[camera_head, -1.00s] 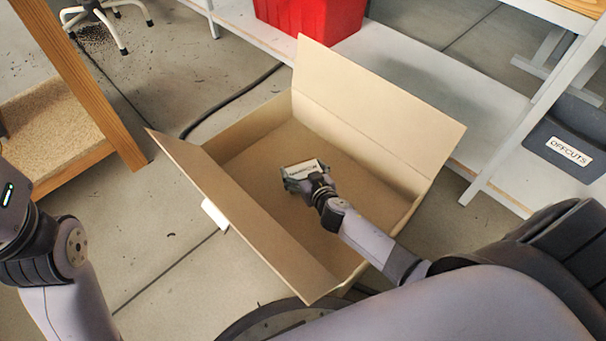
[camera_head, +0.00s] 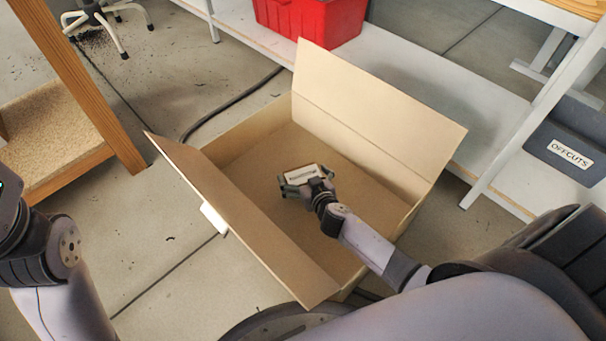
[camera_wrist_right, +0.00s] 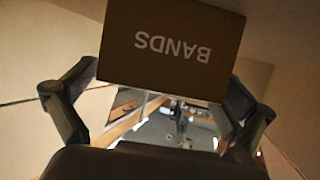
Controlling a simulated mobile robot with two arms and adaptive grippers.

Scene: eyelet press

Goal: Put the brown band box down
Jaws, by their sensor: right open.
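The brown band box (camera_wrist_right: 172,42) shows in the right wrist view with the word BANDS upside down. In the head view its pale labelled top (camera_head: 304,172) shows small, inside the large open cardboard carton (camera_head: 262,215). My right gripper (camera_head: 305,179) reaches down into the carton at the box. In the right wrist view the fingers of my right gripper (camera_wrist_right: 162,76) stand open, one on each side of the box. Whether either finger still touches it is unclear. The underside of the box is hidden, so I cannot tell whether it rests flat on the carton floor. My left gripper is out of view.
The carton's flaps stand outward on the left and far right. A red bin (camera_head: 310,22) is on the white shelf (camera_head: 400,72) behind. A grey OFFCUTS bin (camera_head: 570,150) is at right, a wooden stand (camera_head: 60,135) at left. A black cable (camera_head: 235,100) lies on the floor.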

